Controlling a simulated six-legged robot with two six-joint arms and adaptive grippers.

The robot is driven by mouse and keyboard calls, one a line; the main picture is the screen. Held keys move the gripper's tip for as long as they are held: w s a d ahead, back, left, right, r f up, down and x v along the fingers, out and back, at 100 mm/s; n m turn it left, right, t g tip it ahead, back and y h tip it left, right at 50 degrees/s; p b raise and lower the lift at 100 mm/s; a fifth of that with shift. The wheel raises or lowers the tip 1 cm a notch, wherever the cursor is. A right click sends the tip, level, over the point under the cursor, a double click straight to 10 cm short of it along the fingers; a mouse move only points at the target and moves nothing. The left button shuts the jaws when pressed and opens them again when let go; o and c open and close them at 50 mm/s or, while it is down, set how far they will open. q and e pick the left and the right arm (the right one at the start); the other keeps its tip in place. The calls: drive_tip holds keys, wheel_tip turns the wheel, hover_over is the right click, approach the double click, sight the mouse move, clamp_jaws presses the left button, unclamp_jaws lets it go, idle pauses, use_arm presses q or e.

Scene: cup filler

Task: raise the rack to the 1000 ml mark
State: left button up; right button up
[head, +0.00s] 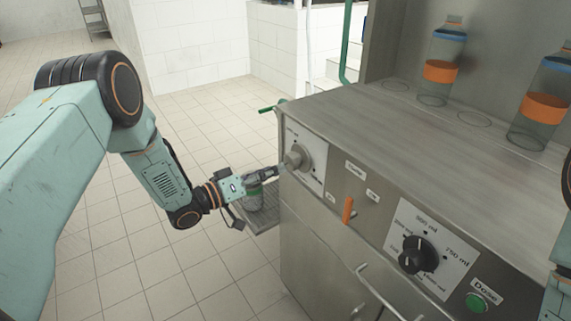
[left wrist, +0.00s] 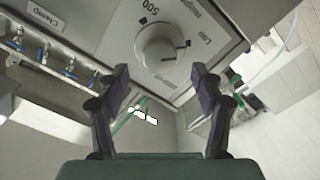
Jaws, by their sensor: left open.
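The height knob (head: 297,157), a pale grey round knob on a white plate, sits at the left end of the machine's front. In the left wrist view the knob (left wrist: 163,52) shows a dark pointer mark, with "500", "Low" and "Height" lettering around it. My left gripper (head: 281,170) is open in front of the knob; its fingers (left wrist: 159,78) stand either side of it, with no clear contact. The rack (head: 264,222), a grey grated shelf, juts from the machine's left side below my gripper. A bottle (head: 253,197) stands on it, partly hidden by my wrist.
The steel machine (head: 350,235) fills the right. Its front carries an orange lever (head: 348,210), a black volume dial (head: 417,255) and a green Dose button (head: 476,301). Bottles with orange bands (head: 440,71) stand on top. The tiled floor (head: 130,265) at left is clear.

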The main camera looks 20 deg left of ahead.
sight(288, 164)
use_arm(q)
drive_tip(key=x, duration=0.3)
drive_tip(key=shift+d+f, duration=0.15)
drive_tip(key=shift+w+d+r+b, duration=0.25)
drive_tip(key=shift+w+d+b, duration=0.15)
drive_tip(key=shift+w, duration=0.1)
drive_tip(key=shift+w+d+f, duration=0.15)
drive_tip(key=shift+w+f, duration=0.05)
drive_tip(key=shift+w, duration=0.2)
drive_tip(key=shift+s+r, duration=0.2)
drive_tip(key=shift+s, duration=0.1)
drive_tip(key=c, duration=0.4)
drive_tip(key=shift+w+f, duration=0.1)
drive_tip(key=shift+w, duration=0.05)
drive_tip(key=c, duration=0.8)
